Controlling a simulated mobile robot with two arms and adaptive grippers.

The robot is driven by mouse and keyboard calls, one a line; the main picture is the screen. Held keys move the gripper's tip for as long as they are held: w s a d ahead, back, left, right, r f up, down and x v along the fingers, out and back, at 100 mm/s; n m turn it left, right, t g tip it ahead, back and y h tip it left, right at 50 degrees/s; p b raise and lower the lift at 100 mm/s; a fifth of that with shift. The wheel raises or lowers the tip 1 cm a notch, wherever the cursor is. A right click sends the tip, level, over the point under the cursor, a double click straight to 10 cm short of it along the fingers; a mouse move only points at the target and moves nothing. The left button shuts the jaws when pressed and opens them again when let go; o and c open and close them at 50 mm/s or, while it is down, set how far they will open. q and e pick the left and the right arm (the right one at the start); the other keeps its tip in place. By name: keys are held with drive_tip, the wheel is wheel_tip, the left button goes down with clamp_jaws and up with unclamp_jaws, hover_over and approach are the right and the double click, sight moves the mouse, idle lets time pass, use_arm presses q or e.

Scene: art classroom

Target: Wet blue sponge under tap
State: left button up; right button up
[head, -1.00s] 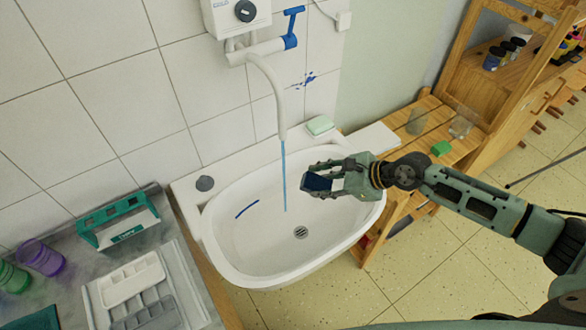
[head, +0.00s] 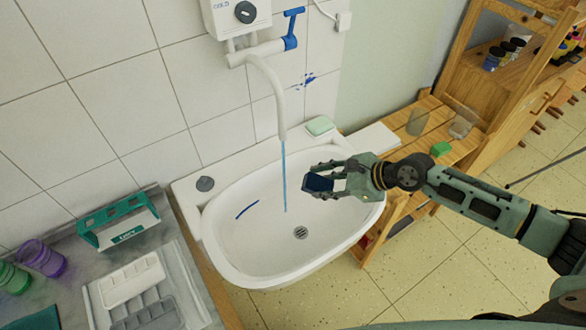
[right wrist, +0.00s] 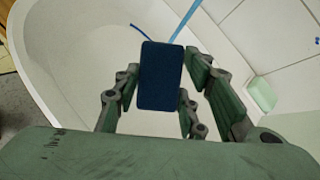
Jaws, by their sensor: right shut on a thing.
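The blue sponge (head: 319,183) is dark blue and held between the fingers of my right gripper (head: 325,179), over the right part of the white sink (head: 262,262). In the right wrist view the sponge (right wrist: 160,76) stands lengthwise between the fingers. The white tap (head: 272,85) has a blue lever (head: 291,30). A thin blue stream of water (head: 284,175) falls from its spout into the basin. The sponge is to the right of the stream and apart from it in the head view. My left gripper is not in view.
A soap bar (head: 320,125) lies on the sink's back rim. A counter at left holds a green caddy (head: 118,223), purple and green cups and a white tray (head: 132,281).

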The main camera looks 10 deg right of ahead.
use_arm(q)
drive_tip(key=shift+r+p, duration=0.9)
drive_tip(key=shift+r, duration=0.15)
use_arm(e)
drive_tip(key=shift+s+a+v, duration=0.1)
drive_tip(key=shift+s+v, duration=0.05)
drive_tip(key=shift+v, duration=0.8)
drive_tip(key=shift+s+a+v, duration=0.1)
drive_tip(key=shift+s+v, duration=0.05)
drive_tip(key=shift+v, duration=0.8)
drive_tip(key=shift+s+a+v, duration=0.1)
drive_tip(key=shift+s+v, duration=0.1)
drive_tip(key=shift+v, duration=0.75)
